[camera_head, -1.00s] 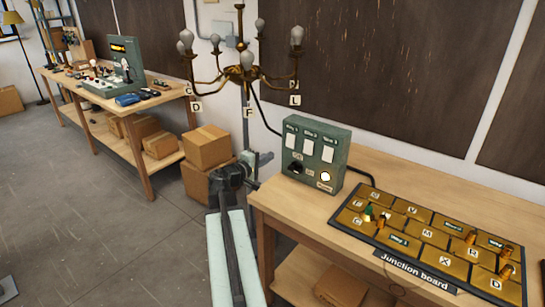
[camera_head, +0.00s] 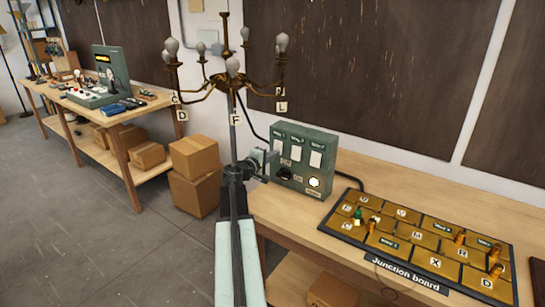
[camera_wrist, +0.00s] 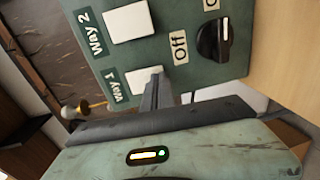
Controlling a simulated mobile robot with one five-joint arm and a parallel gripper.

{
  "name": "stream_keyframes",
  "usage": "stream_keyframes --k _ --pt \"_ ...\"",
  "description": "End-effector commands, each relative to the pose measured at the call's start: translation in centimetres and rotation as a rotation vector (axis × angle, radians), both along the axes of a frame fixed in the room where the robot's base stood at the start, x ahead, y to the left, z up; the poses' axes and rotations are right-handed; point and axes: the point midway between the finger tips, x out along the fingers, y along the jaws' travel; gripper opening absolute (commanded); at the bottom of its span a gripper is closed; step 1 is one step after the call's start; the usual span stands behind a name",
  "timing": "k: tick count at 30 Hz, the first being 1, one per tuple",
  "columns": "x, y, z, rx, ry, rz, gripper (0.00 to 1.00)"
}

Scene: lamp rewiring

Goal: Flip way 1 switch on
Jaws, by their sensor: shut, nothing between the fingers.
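The green switch box (camera_head: 318,160) stands on the bench with white rocker switches and a black knob on its front. In the wrist view the box appears turned sideways. The Way 1 switch (camera_wrist: 141,77) is a white plate beside its "Way 1" label (camera_wrist: 117,86). My gripper (camera_wrist: 158,82) is shut and empty, its fingertips in front of this switch and covering part of it. I cannot tell whether they touch it.
The Way 2 switch (camera_wrist: 129,22) is next to Way 1. The black knob (camera_wrist: 213,40) sits close by, near an "Off" label. The chandelier (camera_head: 232,75) hangs just above and left. The junction board (camera_head: 425,250) lies on the bench to the right.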

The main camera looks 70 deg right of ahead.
Motion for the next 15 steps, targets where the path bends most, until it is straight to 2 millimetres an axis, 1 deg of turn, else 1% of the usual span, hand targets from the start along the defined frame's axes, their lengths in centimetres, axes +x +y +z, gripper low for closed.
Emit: stream_keyframes --k 3,10,13,15 --pt "-0.2 -0.6 -0.3 0.0 0.0 -0.001 0.0" --pt "-0.2 -0.3 -0.2 0.0 0.0 -0.001 0.0" --pt "0.0 0.6 -0.4 0.0 0.0 0.0 0.0" --pt "0.2 1.9 -0.6 0.0 0.0 0.001 0.0"
